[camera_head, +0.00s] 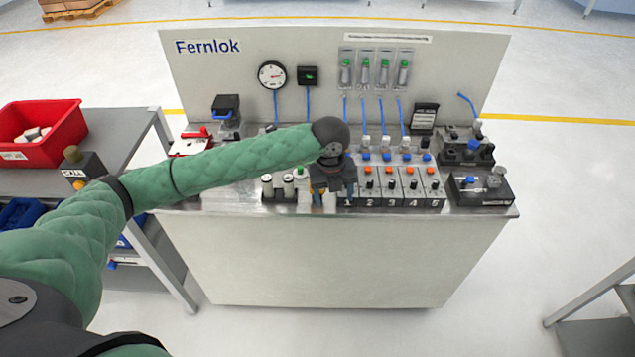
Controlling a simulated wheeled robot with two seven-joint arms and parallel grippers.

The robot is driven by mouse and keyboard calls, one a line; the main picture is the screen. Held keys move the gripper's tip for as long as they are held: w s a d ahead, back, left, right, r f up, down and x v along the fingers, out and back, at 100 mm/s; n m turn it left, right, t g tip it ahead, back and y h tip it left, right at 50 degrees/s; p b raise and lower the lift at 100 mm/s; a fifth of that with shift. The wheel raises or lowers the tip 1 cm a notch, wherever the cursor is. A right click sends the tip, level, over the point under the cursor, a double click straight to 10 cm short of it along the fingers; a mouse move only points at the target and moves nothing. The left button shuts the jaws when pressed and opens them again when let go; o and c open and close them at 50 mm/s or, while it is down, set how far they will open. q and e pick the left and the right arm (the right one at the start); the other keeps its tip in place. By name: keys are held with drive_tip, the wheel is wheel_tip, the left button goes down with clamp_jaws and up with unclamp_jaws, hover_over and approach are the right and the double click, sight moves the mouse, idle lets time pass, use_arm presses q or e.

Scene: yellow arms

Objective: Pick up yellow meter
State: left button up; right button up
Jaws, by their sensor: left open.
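My left arm, in a green padded sleeve, reaches in from the left across the front of the bench. My left gripper (331,196) points down, open, over the bench's front edge, just left of the numbered orange-knobbed modules. A small yellow patch shows by its fingers, too small to tell whether it is the yellow meter. No yellow meter is clearly seen; my arm and gripper hide part of the bench top. My right gripper is not in view.
The Fernlok bench (330,260) has a back panel with a round gauge (272,75) and blue tubes. Numbered modules (400,186) crowd its front right. A grey side table (115,135) at left holds a red bin (62,150) and a call box (82,168).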

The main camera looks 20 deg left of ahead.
use_arm(q)
drive_tip(key=w+a+r, duration=0.1)
drive_tip(key=a, duration=0.1)
drive_tip(key=w+a+r+m, duration=0.1)
drive_tip(key=r, duration=0.1)
drive_tip(key=w+a+r+m+y+p, duration=0.1)
drive_tip(key=a+r, duration=0.1)
drive_tip(key=shift+w+a, duration=0.25)
drive_tip(key=shift+a, duration=0.15)
wheel_tip(320, 180, down, 2)
drive_tip(key=shift+f+p, duration=0.1)
drive_tip(key=shift+p, duration=0.4)
drive_tip(key=shift+w+f+p, duration=0.2)
drive_tip(key=shift+f+p, duration=0.1)
drive_tip(key=f, duration=0.1)
drive_tip(key=f+p, duration=0.2)
drive_tip(key=f, duration=0.1)
drive_tip(key=shift+w, duration=0.35)
drive_tip(key=shift+f, duration=0.4)
drive_tip(key=c, duration=1.1)
drive_tip(key=shift+o, duration=0.2)
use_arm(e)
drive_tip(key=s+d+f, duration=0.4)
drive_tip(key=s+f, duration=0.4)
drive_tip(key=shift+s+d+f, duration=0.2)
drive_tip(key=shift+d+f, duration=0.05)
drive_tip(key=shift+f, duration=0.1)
